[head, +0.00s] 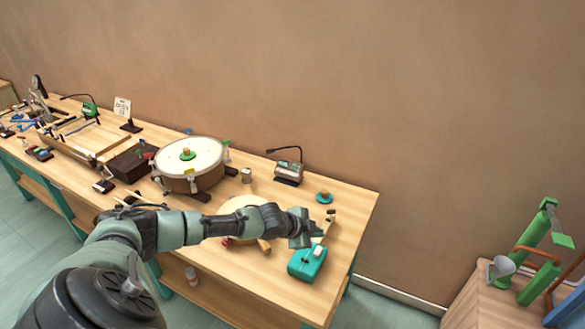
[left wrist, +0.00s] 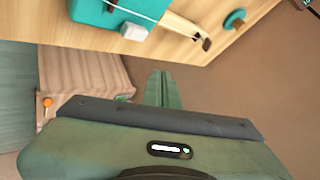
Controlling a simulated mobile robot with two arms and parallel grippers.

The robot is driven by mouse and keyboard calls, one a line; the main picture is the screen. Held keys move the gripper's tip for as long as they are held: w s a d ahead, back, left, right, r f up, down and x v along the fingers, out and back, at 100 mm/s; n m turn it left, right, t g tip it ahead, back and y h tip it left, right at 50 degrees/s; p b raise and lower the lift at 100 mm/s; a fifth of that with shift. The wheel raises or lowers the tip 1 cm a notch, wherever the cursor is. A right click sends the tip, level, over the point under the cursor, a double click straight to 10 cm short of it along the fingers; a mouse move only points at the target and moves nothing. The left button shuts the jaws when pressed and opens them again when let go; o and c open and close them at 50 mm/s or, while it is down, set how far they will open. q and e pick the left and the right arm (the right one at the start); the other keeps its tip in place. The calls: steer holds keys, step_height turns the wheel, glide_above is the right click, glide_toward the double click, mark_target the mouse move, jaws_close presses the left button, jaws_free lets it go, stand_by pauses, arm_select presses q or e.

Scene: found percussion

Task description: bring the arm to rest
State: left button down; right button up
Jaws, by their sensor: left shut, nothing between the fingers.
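My left arm reaches in from the lower left of the head view, stretched out over the right part of the wooden workbench (head: 345,205). My left gripper (head: 319,231) is at its end, above the bench and close to a teal box (head: 307,263) in the picture. In the left wrist view the fingers of my left gripper (left wrist: 163,88) are together with nothing between them. The teal box (left wrist: 112,15) shows there at the top, apart from the fingers. My right gripper is in neither view.
A drum (head: 190,158) stands mid-bench. A small device with a bent stalk (head: 289,172) and a teal disc (head: 324,198) lie behind my gripper. A round pale item is partly hidden under my arm. A wooden crate with green tools (head: 530,265) stands at the right.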

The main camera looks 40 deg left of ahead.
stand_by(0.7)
arm_select(q)
steer(key=s+d+f+n+g+h, duration=0.1)
steer(key=s+d+f+g, duration=0.1)
steer(key=s+d, duration=0.8)
steer(key=s+d+f+n+g+h, duration=0.1)
steer(key=s+d, duration=0.6)
steer(key=d, duration=0.7)
steer(key=s+a+r+n+g+y, duration=0.1)
steer(key=s+a+r+n+y, duration=0.2)
steer(key=s, duration=0.5)
steer(key=s+a+r+n+g+y, duration=0.15)
steer(key=s+a+n, duration=0.25)
steer(key=s, duration=0.4)
step_height(320, 180, down, 32)
steer(key=s+g+b, duration=0.1)
steer(key=s+b, duration=0.2)
steer(key=b, duration=0.1)
steer(key=s+a+f+g+b, duration=0.1)
steer(key=s+a+f+b, duration=0.1)
steer(key=s+f, duration=1.3)
steer(key=shift+s+a+f+h+b, duration=0.35)
steer(key=shift+f+b, duration=0.15)
steer(key=shift+f, duration=0.35)
